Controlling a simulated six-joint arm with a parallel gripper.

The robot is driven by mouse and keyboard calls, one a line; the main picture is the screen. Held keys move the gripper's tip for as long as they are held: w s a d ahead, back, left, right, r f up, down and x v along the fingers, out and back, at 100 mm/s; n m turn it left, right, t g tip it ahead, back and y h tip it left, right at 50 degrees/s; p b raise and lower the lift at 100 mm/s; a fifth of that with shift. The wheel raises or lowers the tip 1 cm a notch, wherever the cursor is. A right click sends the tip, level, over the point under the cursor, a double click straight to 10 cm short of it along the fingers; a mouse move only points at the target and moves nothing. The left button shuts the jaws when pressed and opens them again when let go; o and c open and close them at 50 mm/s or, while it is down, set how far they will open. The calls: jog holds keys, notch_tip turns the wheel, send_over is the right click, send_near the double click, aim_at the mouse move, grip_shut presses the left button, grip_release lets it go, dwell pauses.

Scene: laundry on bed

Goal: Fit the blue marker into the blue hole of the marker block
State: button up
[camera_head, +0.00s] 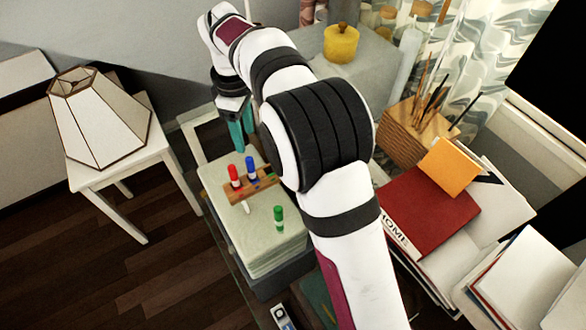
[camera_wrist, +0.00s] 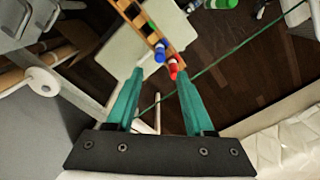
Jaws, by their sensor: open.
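The blue marker (camera_head: 251,166) stands upright at the wooden marker block (camera_head: 262,184), with a red marker (camera_head: 235,176) close to its left. I cannot tell whether the blue marker is in a hole or just behind the block. My gripper (camera_head: 241,138) is open and empty, its teal fingers beyond and above the block. In the wrist view, the block (camera_wrist: 130,12) runs diagonally ahead of the fingertips (camera_wrist: 157,78); the blue marker (camera_wrist: 160,53) and red marker (camera_wrist: 174,70) show near its end. The blue hole is not clear.
A green marker (camera_head: 279,218) stands on the pale box top (camera_head: 262,236), in front of the block. A small white piece (camera_head: 246,207) lies beside the block. My arm crosses just right of the block. Books (camera_head: 430,215) and a brush holder (camera_head: 402,130) stand at right.

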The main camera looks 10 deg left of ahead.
jog(key=s+d+r+m, duration=0.2)
jog(key=s+d+m, duration=0.2)
jog(key=d, duration=0.3)
jog(key=s+d+r+m+y, duration=0.1)
jog(key=s+d+r+m, duration=0.25)
jog(key=d, duration=0.25)
jog(key=s+d+r+m, duration=0.2)
jog(key=s+d+m, duration=0.1)
jog(key=d+m, duration=0.3)
jog(key=s+d+f+m, duration=0.2)
jog(key=s+d+m, duration=0.2)
jog(key=s, duration=0.3)
jog(key=s+d+f+m, duration=0.2)
jog(key=s+d+m, duration=0.2)
jog(key=s+m, duration=0.2)
jog(key=shift+s+f+y, duration=0.35)
jog(key=shift+s+y, duration=0.05)
jog(key=shift+s, duration=0.8)
jog(key=shift+o, duration=0.2)
